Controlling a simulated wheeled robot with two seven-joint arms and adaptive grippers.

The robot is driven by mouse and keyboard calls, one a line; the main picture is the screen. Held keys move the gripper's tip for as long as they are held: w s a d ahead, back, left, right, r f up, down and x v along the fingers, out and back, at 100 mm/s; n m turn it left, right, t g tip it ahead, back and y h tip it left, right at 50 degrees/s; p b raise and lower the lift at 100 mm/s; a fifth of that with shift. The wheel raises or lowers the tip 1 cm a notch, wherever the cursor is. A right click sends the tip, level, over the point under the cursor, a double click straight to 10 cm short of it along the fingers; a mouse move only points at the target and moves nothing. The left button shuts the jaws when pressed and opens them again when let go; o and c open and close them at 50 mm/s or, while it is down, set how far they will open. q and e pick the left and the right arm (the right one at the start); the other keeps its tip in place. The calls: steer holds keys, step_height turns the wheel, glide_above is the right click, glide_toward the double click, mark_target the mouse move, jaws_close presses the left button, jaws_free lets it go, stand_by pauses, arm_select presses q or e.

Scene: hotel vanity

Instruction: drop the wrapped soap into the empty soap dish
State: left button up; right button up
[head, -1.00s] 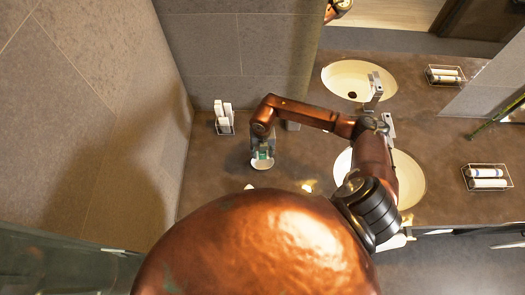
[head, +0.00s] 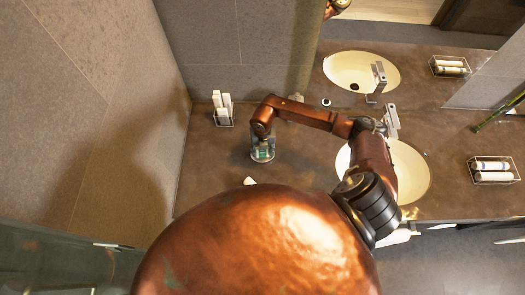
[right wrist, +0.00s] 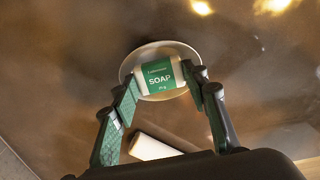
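The wrapped soap (right wrist: 160,78), white with a green label reading SOAP, sits between the fingertips of my right gripper (right wrist: 164,82) in the right wrist view. Both fingertips appear to touch its ends. The pale round soap dish (right wrist: 126,66) lies directly behind and under the soap, its rim showing around it. I cannot tell whether the soap touches the dish floor. In the head view my right gripper (head: 262,152) points down at the counter over the dish, which it mostly hides. My left gripper is not in view.
A small white object (right wrist: 150,147) lies on the brown counter (head: 215,175) near the dish. A holder with white items (head: 223,110) stands by the wall at back left. A basin (head: 412,172) and a wire basket of rolled items (head: 491,170) are at right. A mirror is behind.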

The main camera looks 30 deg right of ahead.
mark_target(262, 153)
steer(key=o, duration=0.5)
steer(key=shift+o, duration=0.2)
steer(key=shift+r, duration=0.1)
step_height(262, 153, up, 12)
steer(key=shift+a+f, duration=0.1)
steer(key=shift+f, duration=0.1)
stand_by(1.1)
